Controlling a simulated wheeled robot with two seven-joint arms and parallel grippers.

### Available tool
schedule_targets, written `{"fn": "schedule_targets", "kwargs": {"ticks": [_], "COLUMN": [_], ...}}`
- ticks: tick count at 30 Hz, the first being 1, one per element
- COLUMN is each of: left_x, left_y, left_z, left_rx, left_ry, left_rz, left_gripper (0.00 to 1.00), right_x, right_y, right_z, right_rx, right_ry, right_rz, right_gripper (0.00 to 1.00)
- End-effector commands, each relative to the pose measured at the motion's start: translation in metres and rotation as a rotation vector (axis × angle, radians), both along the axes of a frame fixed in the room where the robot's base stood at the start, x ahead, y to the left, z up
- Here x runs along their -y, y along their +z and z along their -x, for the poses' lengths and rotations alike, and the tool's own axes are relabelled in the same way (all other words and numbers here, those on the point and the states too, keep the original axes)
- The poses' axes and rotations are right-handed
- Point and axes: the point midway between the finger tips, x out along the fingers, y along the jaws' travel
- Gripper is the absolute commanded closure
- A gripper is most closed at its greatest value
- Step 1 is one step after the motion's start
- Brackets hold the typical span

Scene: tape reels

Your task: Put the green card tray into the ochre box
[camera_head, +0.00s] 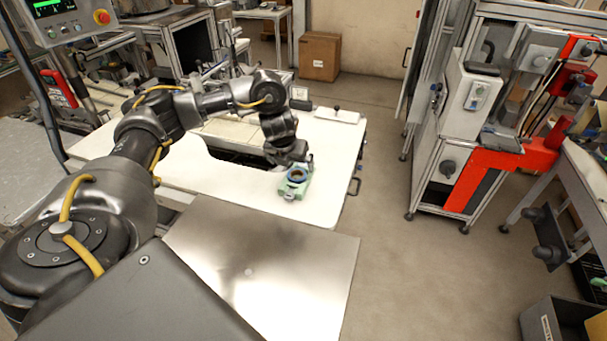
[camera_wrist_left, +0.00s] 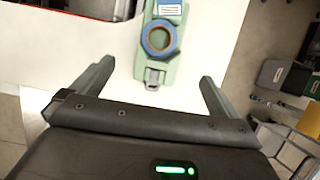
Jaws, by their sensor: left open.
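The green card tray (camera_head: 301,191) lies on the white table near its right edge, with a blue ring-shaped reel on it. My left gripper (camera_head: 292,165) is over the tray's far end in the head view. Its fingers are open, one on each side of the tray's end in the left wrist view (camera_wrist_left: 157,76), not touching it. A yellow-ochre surface (camera_head: 599,328) is cut off at the lower right; I cannot tell if it is the ochre box. My right gripper is not in view.
The white table (camera_head: 336,150) has a white block with a black knob at its back. A bare metal plate (camera_head: 265,262) lies in front. A brown carton (camera_head: 320,55) stands on the floor behind. A dark bin (camera_head: 560,322) is at lower right. Open floor lies right of the table.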

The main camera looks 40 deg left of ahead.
Motion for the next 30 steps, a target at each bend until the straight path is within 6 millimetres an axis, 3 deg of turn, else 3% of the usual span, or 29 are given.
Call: {"fn": "schedule_targets", "kwargs": {"ticks": [9, 17, 23, 30], "left_x": [-0.003, -0.007, -0.009, -0.015], "left_y": [-0.045, -0.053, -0.071, -0.097], "left_z": [-0.018, -0.022, -0.025, -0.036], "left_rx": [-0.004, -0.003, -0.006, -0.005], "left_ry": [0.000, 0.002, 0.004, 0.003], "left_rz": [0.004, 0.002, 0.004, 0.001], "left_gripper": [0.00, 0.00, 0.00, 0.00], "right_x": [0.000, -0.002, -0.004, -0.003], "right_y": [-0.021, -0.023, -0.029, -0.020], "right_z": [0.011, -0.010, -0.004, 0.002], "right_rx": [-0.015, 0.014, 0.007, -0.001], "right_ry": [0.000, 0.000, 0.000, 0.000], "right_rz": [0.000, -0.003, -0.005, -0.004], "right_gripper": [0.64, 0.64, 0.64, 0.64]}}
